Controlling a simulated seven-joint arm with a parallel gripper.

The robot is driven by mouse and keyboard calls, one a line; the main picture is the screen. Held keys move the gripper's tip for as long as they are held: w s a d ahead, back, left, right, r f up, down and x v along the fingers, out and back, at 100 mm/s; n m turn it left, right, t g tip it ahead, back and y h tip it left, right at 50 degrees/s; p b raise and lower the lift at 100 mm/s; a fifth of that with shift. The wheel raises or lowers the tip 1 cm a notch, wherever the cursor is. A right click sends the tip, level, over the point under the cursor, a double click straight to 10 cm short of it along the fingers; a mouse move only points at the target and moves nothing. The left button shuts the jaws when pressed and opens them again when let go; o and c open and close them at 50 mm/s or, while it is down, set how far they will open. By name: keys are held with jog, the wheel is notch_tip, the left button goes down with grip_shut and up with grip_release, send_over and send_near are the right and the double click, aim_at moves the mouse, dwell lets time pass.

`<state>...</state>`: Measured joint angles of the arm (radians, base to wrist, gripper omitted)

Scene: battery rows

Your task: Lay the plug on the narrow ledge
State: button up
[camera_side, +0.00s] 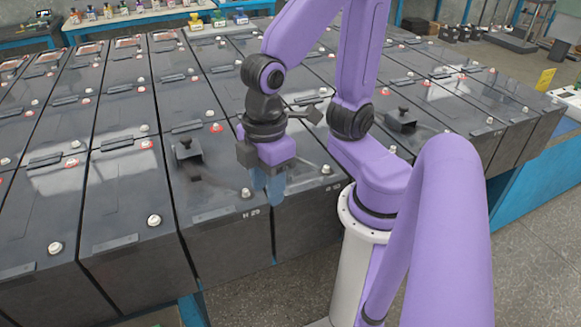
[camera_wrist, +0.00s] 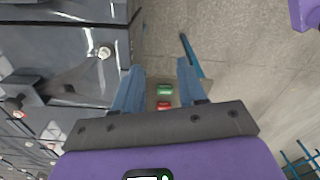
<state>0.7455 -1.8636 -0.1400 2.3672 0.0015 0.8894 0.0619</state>
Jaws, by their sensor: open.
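My gripper (camera_side: 270,188) hangs fingers-down by the front edge of the battery rows, near the marked front batteries. Its two blue fingers are apart in the wrist view (camera_wrist: 158,82), with no held object visible between them. A dark block with a knob (camera_side: 187,152) sits on a battery top to the left of my gripper. A similar dark block (camera_side: 403,120) sits on the batteries to the right, beyond my arm. I cannot tell which block is the plug. I cannot clearly pick out the narrow ledge; part of the front edge is hidden behind my fingers and arm.
Black batteries (camera_side: 120,215) stand in close rows, with white and red terminals on top. Open grey floor (camera_wrist: 230,45) lies beyond their front edge. Small green and red items (camera_wrist: 165,97) show between my fingers; their height is unclear. Benches stand at the back.

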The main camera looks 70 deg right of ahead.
jog(key=s+d, duration=0.3)
jog(key=d, duration=0.2)
jog(key=shift+d+n, duration=0.2)
jog(key=shift+n, duration=0.1)
dwell(0.9)
